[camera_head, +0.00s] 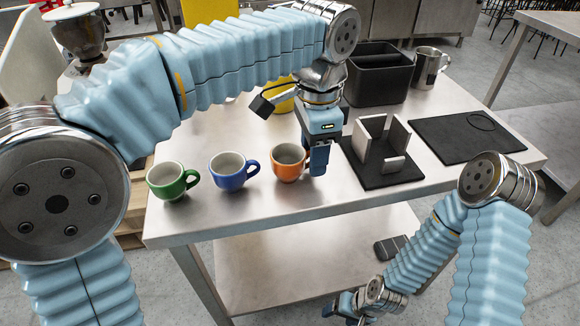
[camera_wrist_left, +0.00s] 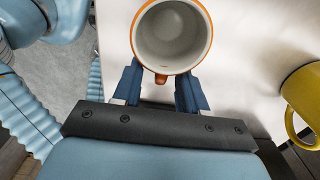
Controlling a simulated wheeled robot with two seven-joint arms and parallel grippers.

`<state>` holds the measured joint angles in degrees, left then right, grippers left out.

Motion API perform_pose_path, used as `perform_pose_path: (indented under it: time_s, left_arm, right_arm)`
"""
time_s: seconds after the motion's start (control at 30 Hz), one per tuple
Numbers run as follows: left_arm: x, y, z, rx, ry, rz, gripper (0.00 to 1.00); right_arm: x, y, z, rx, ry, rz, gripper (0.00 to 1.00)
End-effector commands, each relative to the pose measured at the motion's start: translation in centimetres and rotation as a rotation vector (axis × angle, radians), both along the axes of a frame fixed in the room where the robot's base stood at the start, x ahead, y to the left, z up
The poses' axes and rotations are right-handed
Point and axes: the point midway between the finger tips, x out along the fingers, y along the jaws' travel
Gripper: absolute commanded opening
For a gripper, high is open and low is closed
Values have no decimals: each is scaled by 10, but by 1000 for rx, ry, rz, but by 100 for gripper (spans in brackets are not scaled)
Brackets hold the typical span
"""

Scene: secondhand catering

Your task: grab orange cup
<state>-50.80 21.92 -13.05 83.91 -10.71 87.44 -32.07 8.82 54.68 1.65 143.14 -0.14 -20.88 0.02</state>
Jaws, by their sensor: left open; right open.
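The orange cup (camera_head: 287,165) stands upright on the steel table, near its front edge, third in a row of cups. My left gripper (camera_head: 318,163) is low beside its right side, where the handle is. In the left wrist view, the orange cup (camera_wrist_left: 171,36) shows its pale, empty inside and orange rim. There my left gripper (camera_wrist_left: 159,85) is open, its two blue fingers at the cup's handle side. Whether they touch the cup I cannot tell. My right gripper (camera_head: 350,306) is low in front of the table, open and away from the cups.
A blue cup (camera_head: 232,173) and a green cup (camera_head: 172,182) stand left of the orange cup. A yellow cup (camera_head: 282,98) is behind my left gripper. A holder on a black base (camera_head: 380,166), a black bin (camera_head: 378,78) and a dark mat (camera_head: 465,137) lie to the right.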

Motion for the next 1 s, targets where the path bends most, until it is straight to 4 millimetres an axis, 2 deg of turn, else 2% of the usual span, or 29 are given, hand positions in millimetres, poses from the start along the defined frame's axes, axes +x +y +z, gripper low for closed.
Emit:
perform_pose_path:
  time_s: [0.23,0.5,0.53,1.0]
  left_arm:
    - [0,0,-3,-1,0,0,42]
    - [0,0,-3,-1,0,0,2]
    - [0,0,-3,-1,0,0,0]
    - [0,0,2,-1,0,0,0]
  right_arm:
    - [0,0,0,0,0,0,67]
    - [0,0,0,0,0,0,67]
    - [0,0,0,0,0,0,67]
    - [0,0,1,0,0,0,67]
